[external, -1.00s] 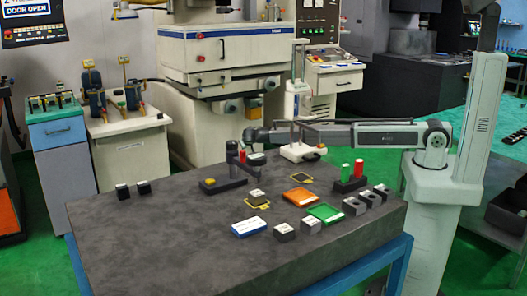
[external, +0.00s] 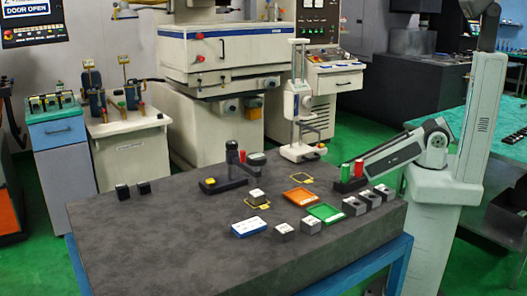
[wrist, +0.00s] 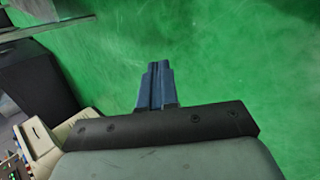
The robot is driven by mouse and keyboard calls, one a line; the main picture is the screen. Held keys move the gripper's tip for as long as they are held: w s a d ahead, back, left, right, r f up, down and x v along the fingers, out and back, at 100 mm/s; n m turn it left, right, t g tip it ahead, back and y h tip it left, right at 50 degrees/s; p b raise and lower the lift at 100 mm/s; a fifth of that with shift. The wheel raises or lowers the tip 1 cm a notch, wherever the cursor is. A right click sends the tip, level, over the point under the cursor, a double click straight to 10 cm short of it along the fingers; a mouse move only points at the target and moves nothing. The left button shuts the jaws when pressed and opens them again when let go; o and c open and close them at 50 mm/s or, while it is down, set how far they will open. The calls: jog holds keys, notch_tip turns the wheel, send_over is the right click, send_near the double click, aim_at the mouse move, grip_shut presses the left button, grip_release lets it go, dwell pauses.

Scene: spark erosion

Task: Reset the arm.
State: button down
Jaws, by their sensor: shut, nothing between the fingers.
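My gripper (wrist: 158,66) shows in the wrist view as two dark blue fingers, shut together with nothing between them. Bare green floor (wrist: 220,60) fills the view past the fingertips. In the external view I cannot make out the gripper. My grey arm link slopes down and left from the elbow at the right, its lower end near the red and green cylinders. I cannot tell whether it touches anything.
A white height stand (external: 302,152) is at the back. The table's front left is clear.

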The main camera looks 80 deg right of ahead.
jog(key=s+a+n+y, duration=0.1)
jog(key=s+a, duration=0.3)
jog(key=s, duration=0.5)
jog(key=s+a+f+n+g+y, duration=0.1)
jog(key=s+a+n+y, duration=0.1)
jog(key=s+a, duration=0.3)
jog(key=s+a+n+y, duration=0.2)
jog(key=s+a+n, duration=0.1)
jog(key=s, duration=1.1)
jog(key=shift+a+f+g, duration=0.15)
jog(key=shift+a+g, duration=0.25)
jog(key=shift+a, duration=0.4)
